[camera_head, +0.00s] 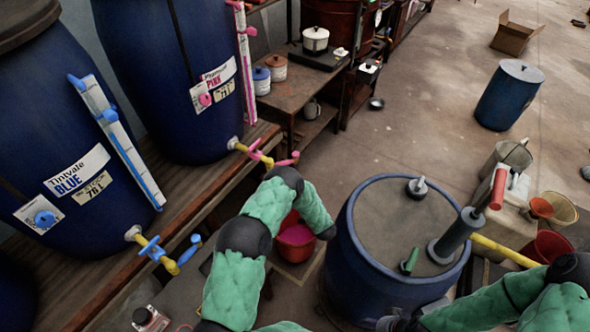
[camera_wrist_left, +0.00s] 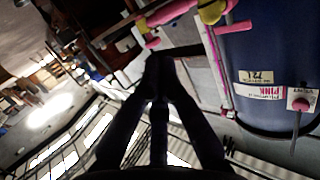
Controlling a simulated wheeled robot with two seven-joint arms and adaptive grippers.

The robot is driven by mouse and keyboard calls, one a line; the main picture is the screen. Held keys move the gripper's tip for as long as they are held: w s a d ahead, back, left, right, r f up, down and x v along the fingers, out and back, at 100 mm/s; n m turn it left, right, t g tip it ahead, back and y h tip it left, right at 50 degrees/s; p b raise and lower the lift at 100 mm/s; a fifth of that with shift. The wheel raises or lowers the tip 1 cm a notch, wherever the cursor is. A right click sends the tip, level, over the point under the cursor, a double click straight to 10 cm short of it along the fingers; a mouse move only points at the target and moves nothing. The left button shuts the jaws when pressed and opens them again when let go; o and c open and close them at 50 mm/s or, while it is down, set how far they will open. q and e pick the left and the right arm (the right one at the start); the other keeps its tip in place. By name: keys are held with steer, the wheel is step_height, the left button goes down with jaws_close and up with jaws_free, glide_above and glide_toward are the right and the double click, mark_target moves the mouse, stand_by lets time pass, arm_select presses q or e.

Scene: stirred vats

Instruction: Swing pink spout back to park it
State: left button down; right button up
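The pink spout (camera_head: 284,162) sticks out from the yellow tap (camera_head: 240,146) of the blue vat labelled PINK (camera_head: 165,70), beside a pink handle (camera_head: 255,150). In the left wrist view the spout (camera_wrist_left: 172,12) is at the top, just beyond the fingertips. My left gripper (camera_wrist_left: 157,68) has its dark fingers together, with nothing visible between them. Whether it touches the spout is unclear. In the head view my left forearm hides that hand. A red bucket with pink liquid (camera_head: 296,235) stands below the spout. Part of my right gripper (camera_head: 392,322) shows at the bottom edge, its fingers unclear.
The vat labelled BLUE (camera_head: 60,130) has a blue-handled tap (camera_head: 158,250) at the left. Buckets (camera_head: 548,245) and a jug (camera_head: 510,153) are at the right. Open floor lies behind.

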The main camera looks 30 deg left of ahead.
arm_select(q)
steer(key=b+x, duration=0.3)
steer(key=x, duration=1.1)
steer(key=shift+r+b, duration=0.15)
steer(key=shift+b, duration=0.15)
steer(key=shift+d, duration=0.1)
